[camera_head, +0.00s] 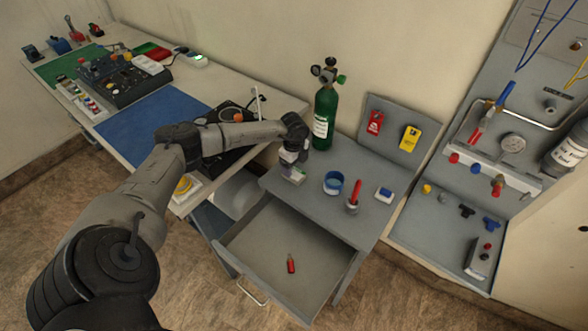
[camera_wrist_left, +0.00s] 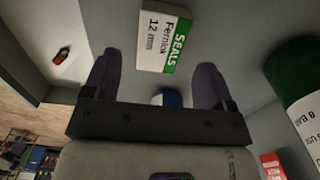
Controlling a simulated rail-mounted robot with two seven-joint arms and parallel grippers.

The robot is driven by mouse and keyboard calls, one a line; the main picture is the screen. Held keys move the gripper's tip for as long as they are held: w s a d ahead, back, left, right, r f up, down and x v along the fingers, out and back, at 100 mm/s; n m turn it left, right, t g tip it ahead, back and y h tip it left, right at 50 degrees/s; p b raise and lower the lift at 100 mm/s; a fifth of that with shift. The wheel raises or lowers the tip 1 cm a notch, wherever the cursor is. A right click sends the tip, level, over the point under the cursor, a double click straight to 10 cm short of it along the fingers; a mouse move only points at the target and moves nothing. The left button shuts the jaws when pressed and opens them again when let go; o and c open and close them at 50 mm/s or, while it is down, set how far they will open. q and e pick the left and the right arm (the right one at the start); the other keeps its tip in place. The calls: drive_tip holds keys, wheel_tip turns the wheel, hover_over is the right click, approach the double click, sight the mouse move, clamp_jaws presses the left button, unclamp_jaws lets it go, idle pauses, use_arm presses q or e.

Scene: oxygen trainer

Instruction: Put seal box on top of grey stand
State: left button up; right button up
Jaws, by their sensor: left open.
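The seal box (camera_wrist_left: 163,38) is a small white and green box with the word SEALS on its upper face. In the head view the seal box (camera_head: 296,176) shows small, just below my left gripper (camera_head: 291,165), near the left edge of the grey stand (camera_head: 362,170). The stand is a grey table with its drawer pulled out. In the left wrist view my left gripper (camera_wrist_left: 158,80) is open, and the box lies beyond its dark fingertips, between them in the picture. Whether the box rests fully on the stand top is hard to tell. My right gripper is out of view.
A green cylinder (camera_head: 325,115) stands at the back of the stand. A blue cup (camera_head: 333,183), a holder with a red tool (camera_head: 354,195) and a blue-white block (camera_head: 384,194) stand on it. The open drawer (camera_head: 262,250) holds a small red item (camera_head: 291,263).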

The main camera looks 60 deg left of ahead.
sight(294, 172)
use_arm(q)
wheel_tip(294, 172, up, 8)
drive_tip(key=shift+r+p, duration=0.2)
drive_tip(key=shift+p, duration=0.25)
idle(0.3)
